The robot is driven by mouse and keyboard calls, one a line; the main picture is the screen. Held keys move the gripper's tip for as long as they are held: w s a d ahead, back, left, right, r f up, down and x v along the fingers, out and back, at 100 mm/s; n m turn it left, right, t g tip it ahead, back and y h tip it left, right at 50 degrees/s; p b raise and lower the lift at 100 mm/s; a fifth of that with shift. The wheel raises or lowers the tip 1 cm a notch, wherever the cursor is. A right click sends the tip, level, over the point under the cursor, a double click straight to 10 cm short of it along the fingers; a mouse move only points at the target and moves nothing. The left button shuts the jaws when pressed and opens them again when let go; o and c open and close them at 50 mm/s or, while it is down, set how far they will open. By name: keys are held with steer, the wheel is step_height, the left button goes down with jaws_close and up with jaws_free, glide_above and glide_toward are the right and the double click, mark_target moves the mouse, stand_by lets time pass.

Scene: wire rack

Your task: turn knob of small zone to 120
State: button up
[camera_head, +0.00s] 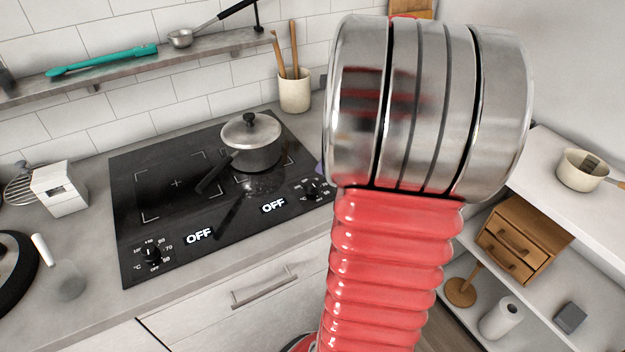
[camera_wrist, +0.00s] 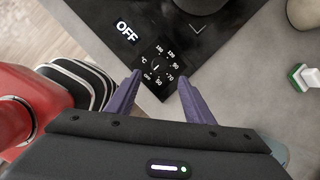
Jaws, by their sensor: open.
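The black hob (camera_head: 150,228) has two knobs on its front edge. The right knob (camera_head: 312,187) is on the side of the zone that bears the pot; its display (camera_head: 273,205) reads OFF. The left knob (camera_head: 152,256) also has a display (camera_head: 199,236) reading OFF. In the wrist view, a knob (camera_wrist: 156,69) with a numbered dial sits at the hob's corner, between my gripper's (camera_wrist: 159,77) purple fingertips. The fingers are open, apart on either side of the dial. Contact with the knob cannot be told. In the head view my arm mostly hides the gripper.
A lidded steel pot (camera_head: 251,142) stands on the hob, its handle toward the left front. A white utensil crock (camera_head: 295,91) stands behind. A white box (camera_head: 60,189) is left of the hob. In the wrist view, a green and white object (camera_wrist: 304,77) lies on the right counter.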

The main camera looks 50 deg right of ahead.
mark_target(311, 182)
steer(key=x, duration=1)
steer(key=shift+w+f, duration=0.1)
steer(key=shift+f, duration=0.1)
steer(key=c, duration=1)
